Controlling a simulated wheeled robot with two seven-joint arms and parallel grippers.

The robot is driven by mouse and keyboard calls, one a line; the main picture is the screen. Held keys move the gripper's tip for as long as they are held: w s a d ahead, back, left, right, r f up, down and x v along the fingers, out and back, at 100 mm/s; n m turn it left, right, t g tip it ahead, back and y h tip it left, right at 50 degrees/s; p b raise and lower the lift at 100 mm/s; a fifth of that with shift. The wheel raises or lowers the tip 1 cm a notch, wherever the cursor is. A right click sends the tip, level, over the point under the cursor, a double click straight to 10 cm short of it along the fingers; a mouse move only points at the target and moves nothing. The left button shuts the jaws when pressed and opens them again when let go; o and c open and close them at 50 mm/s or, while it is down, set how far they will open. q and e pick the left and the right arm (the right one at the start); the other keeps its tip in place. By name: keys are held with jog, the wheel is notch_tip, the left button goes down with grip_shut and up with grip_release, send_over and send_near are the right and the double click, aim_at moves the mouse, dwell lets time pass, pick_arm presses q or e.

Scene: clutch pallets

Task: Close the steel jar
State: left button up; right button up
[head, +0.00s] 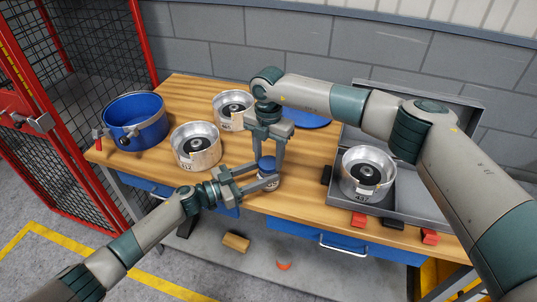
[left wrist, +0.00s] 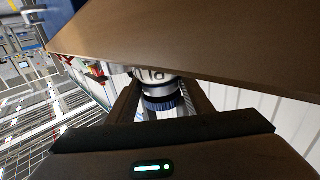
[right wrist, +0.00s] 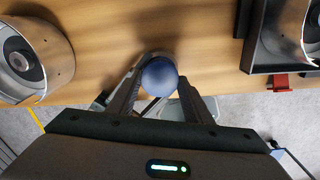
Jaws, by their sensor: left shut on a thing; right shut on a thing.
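The steel jar (head: 269,184) stands near the front edge of the wooden bench, with a blue lid (head: 267,163) at its top. My left gripper (head: 262,182) comes in from the left and is shut around the jar's body. The jar also shows between its fingers in the left wrist view (left wrist: 163,103). My right gripper (head: 266,157) points down from above and is shut on the lid. The round blue lid shows between its fingertips in the right wrist view (right wrist: 158,76). The fingers hide part of the jar, and I cannot tell how tightly the lid sits.
Steel clutch drums (head: 196,146) and (head: 233,108) stand on the bench behind left, near a blue tub (head: 136,121). Another drum (head: 367,174) sits in a grey tray (head: 408,204) at right. A blue disc (head: 308,120) lies behind my right gripper. Red and black blocks line the tray's front.

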jog(key=shift+f, duration=0.25)
jog(key=shift+f, duration=0.35)
dwell(0.7)
